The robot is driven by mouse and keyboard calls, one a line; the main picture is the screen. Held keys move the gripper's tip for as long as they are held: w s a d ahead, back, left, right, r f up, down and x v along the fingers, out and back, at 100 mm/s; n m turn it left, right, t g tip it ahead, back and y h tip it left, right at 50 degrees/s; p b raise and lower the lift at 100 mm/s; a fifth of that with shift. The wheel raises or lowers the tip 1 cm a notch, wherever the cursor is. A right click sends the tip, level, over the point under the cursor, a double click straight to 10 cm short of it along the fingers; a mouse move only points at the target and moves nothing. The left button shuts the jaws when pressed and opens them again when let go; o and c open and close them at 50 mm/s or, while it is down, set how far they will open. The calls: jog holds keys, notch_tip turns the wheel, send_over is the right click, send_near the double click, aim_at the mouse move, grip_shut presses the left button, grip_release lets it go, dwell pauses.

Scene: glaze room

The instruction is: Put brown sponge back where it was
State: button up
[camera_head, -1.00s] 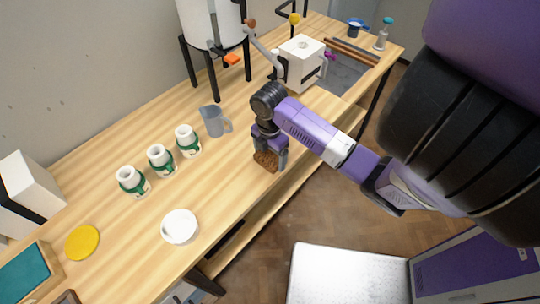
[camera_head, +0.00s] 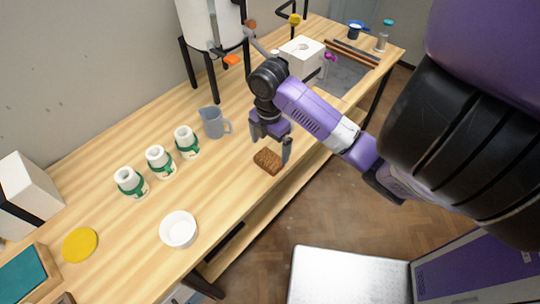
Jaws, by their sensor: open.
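The brown sponge (camera_head: 268,161) lies flat on the wooden table (camera_head: 228,178) near its front edge. My gripper (camera_head: 269,146) is open above the sponge, with its two fingers pointing down and apart. The fingertips are clear of the sponge, which nothing holds. The right finger comes down close to the sponge's right end as seen from here.
A grey pitcher (camera_head: 212,122) stands left of my gripper, beside several white jars with green bands (camera_head: 161,162). A white bowl (camera_head: 179,229) and a yellow disc (camera_head: 80,244) lie at the front left. A white box-shaped device (camera_head: 302,57) stands behind my gripper.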

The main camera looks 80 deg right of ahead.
aim_at(270, 157)
notch_tip(270, 157, up, 5)
jog(key=w+a+r+m+t, duration=0.1)
jog(key=w+a+r+t, duration=0.15)
jog(key=w+a, duration=0.4)
jog(key=w+a+r+t+y+p, duration=0.1)
jog(key=w+a+t, duration=0.2)
jog(key=w, duration=0.6)
jog(key=w+a+r+m+t, duration=0.1)
jog(key=w+a+r+t, duration=0.1)
jog(key=w+a, duration=0.35)
jog(key=w+a+r+m+t+y, duration=0.1)
jog(key=w+a+r+m+t, duration=0.45)
jog(key=w+a, duration=0.55)
jog(key=s+a+f+m+t+h, duration=0.1)
jog(key=s+a+f+m+h, duration=0.25)
jog(key=s, duration=0.55)
jog(key=s+a+f+m+y, duration=0.15)
jog(key=s+a+m, duration=0.25)
jog(key=s+a, duration=0.4)
jog(key=s+d+r+n, duration=0.1)
jog(key=s+d, duration=0.1)
jog(key=s, duration=0.8)
jog(key=s+d+r+n+t, duration=0.1)
jog(key=s+d+r+n, duration=0.1)
jog(key=s, duration=0.8)
jog(key=shift+s+d+r, duration=0.15)
jog(key=shift+s+d, duration=0.05)
jog(key=shift+d, duration=0.45)
